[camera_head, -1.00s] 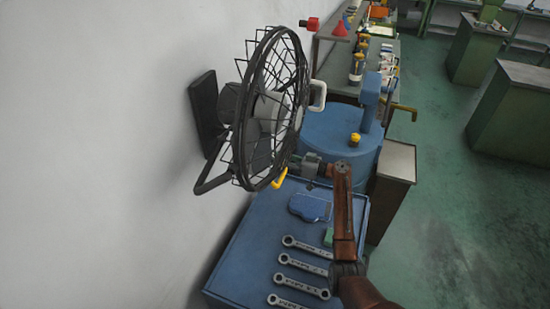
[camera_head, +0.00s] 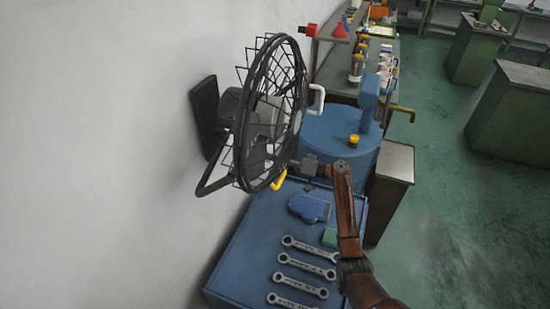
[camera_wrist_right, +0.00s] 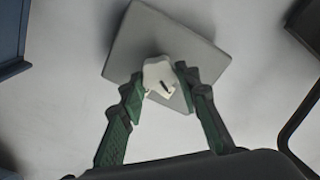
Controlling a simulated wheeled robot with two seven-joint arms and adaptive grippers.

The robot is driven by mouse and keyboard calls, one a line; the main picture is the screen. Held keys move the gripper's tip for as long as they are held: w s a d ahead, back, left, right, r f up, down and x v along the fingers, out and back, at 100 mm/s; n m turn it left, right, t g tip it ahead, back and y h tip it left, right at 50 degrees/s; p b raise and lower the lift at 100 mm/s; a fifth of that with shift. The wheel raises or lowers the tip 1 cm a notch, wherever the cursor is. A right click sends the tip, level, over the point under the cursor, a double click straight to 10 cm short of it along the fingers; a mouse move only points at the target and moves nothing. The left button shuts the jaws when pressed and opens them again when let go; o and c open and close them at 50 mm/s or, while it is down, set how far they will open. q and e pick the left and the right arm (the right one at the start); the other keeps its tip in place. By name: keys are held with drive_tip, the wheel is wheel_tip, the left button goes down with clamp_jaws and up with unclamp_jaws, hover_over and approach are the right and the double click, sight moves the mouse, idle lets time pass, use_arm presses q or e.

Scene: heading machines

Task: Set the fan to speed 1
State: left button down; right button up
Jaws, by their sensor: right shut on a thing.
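The black caged fan (camera_head: 270,112) is mounted on the white wall by a dark bracket plate (camera_head: 206,115). In the right wrist view a white knob (camera_wrist_right: 158,77) with a short dark mark sits on a square grey plate (camera_wrist_right: 150,35), which looks tilted in the picture. My right gripper (camera_wrist_right: 160,82) is shut on this knob, a fingertip on each side. In the head view my right gripper (camera_head: 308,165) is just right of the fan's lower edge, and the knob is hidden there. My left gripper is out of view.
A blue bench (camera_head: 250,240) below holds several wrenches (camera_head: 300,268) and a blue item (camera_head: 309,208). A yellow handle (camera_head: 279,181) and a white handle (camera_head: 319,98) are close to the fan cage. A blue drum-shaped machine (camera_head: 325,130) stands behind. Green floor is open at right.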

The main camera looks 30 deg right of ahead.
drive_tip(key=shift+d+m+p, duration=0.1)
drive_tip(key=shift+m+p, duration=0.35)
drive_tip(key=shift+m, duration=0.75)
drive_tip(key=o, duration=1.2)
drive_tip(key=shift+c, duration=0.2)
drive_tip(key=v, duration=1.2)
drive_tip(key=shift+s+f, duration=0.1)
drive_tip(key=shift+f, duration=0.05)
